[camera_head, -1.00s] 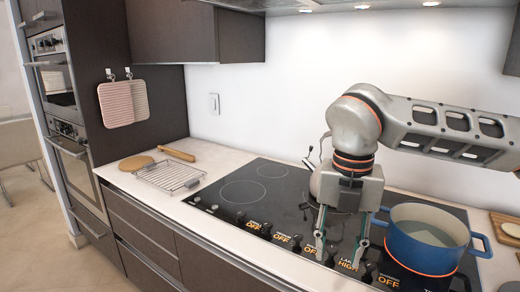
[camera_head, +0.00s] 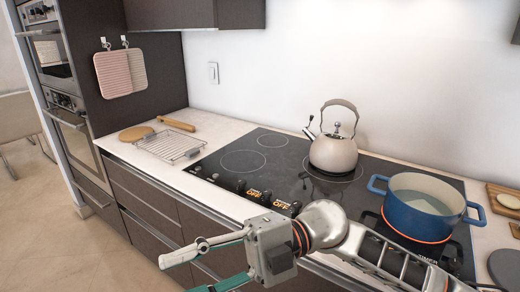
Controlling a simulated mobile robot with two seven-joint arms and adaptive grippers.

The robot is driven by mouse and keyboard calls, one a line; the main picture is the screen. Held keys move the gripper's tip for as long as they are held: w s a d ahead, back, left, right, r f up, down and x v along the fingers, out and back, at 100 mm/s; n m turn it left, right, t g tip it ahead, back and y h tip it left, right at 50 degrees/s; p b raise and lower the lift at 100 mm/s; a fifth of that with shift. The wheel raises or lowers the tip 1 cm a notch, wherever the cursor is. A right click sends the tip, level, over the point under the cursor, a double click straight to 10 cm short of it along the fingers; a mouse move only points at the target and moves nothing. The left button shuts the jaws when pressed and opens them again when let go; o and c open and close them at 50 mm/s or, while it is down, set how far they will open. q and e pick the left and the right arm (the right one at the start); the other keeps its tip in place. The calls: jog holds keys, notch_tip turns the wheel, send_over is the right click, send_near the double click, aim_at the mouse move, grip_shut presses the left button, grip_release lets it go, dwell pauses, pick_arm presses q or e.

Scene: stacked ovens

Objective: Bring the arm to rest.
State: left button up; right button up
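My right arm comes in from the lower right. Its gripper (camera_head: 181,277) points left, in front of the counter and over the drawer fronts. The two teal-edged fingers are spread apart with nothing between them; the lower finger is partly cut off by the bottom edge. My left gripper is not in view. The stacked ovens (camera_head: 72,140) stand at the far left with their doors closed.
A kettle (camera_head: 333,155) stands on the black cooktop (camera_head: 225,187). A blue pot (camera_head: 418,218) with water stands to its right, behind my arm. A wire rack (camera_head: 170,146), a round board (camera_head: 136,133) and a rolling pin (camera_head: 177,124) lie on the left counter.

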jog(key=w+d+f+m+t+y, duration=0.1)
jog(key=w+d+m+t+y, duration=0.15)
jog(key=w+m+t, duration=0.45)
jog(key=w+d+f+m+t+y, duration=0.1)
jog(key=w+d+m+t+y, duration=0.1)
jog(key=w+m+t+y, duration=0.4)
jog(key=w+d+f+m+t+h, duration=0.3)
jog(key=d+f+m+t+h, duration=0.5)
jog(key=f+m+t+h, duration=0.35)
jog(key=s+d+f+m+g+h, duration=0.1)
jog(key=s+d+f+m+h, duration=0.25)
jog(key=f, duration=0.55)
jog(key=s+d+f+m+g+h, duration=0.1)
jog(key=d+f+m+h, duration=0.25)
jog(key=d+f, duration=0.45)
jog(key=s+d+f+g+h, duration=0.2)
jog(key=s+d+f, duration=0.1)
jog(key=s+f, duration=0.3)
jog(key=s+d+f+g+h, duration=0.2)
jog(key=s+d+f, duration=0.2)
jog(key=f, duration=0.5)
jog(key=shift+s+m, duration=0.45)
jog(key=shift+s, duration=0.75)
